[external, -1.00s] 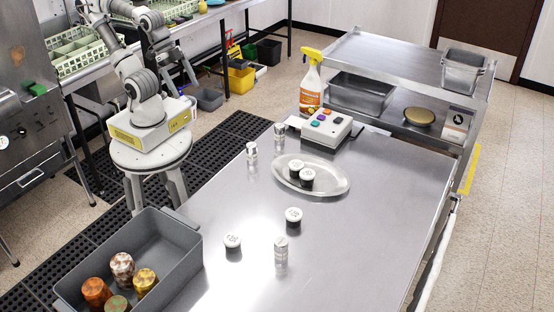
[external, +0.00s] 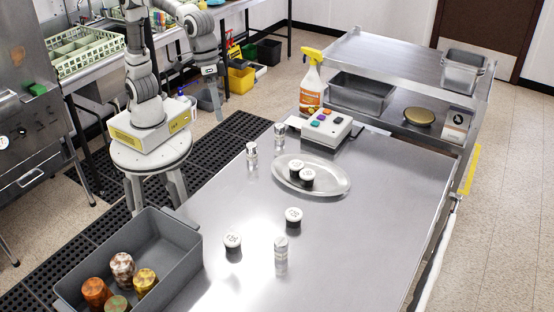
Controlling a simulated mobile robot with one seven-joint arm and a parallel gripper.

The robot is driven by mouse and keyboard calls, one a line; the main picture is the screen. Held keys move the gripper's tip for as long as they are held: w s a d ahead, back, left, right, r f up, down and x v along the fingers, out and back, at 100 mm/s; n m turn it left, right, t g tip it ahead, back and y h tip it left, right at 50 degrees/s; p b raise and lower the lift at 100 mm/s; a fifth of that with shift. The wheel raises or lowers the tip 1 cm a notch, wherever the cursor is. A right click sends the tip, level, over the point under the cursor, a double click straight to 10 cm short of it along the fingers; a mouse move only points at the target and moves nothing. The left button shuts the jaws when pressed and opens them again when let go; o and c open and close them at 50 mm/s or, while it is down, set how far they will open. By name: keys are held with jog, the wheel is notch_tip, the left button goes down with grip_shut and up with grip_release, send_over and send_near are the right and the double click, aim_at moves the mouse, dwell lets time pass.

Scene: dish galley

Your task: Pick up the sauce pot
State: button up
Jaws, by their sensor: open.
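Several small dark pots with white lids, which look like sauce pots, are on the steel table (external: 345,225). One pot (external: 293,217) stands near the table's middle and another pot (external: 232,245) stands to its left, nearer the camera. Two more, a rear pot (external: 295,168) and a front pot (external: 307,178), stand side by side on an oval metal tray (external: 338,186). Marks on the lids are too small to read. My gripper (external: 213,100) is open, points down and is beyond the table's left edge, well apart from every pot. Its fingertips are small and hard to make out.
Slim silver shakers stand near the pots: one in front (external: 281,256), two farther back (external: 252,152) (external: 280,132). A grey bin (external: 185,245) with several coloured-lidded jars sits at the near left. A button box (external: 326,130) and spray bottle (external: 311,88) stand at the back.

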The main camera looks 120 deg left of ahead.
jog(key=w+d+f+n+g, duration=0.1)
jog(key=w+d+f+n, duration=0.3)
jog(key=w+d+f, duration=0.4)
jog(key=n+g, duration=0.1)
jog(key=n, duration=0.2)
send_over(232, 238)
notch_tip(232, 238, down, 7)
jog(key=shift+y, duration=0.4)
jog(key=f, duration=1.1)
jog(key=shift+s+d+f+b, duration=0.1)
jog(key=shift+d+f+b, duration=0.1)
jog(key=shift+f+b, duration=0.15)
jog(key=shift+a+f, duration=0.15)
jog(key=shift+f, duration=2.85)
jog(key=c, duration=1.4)
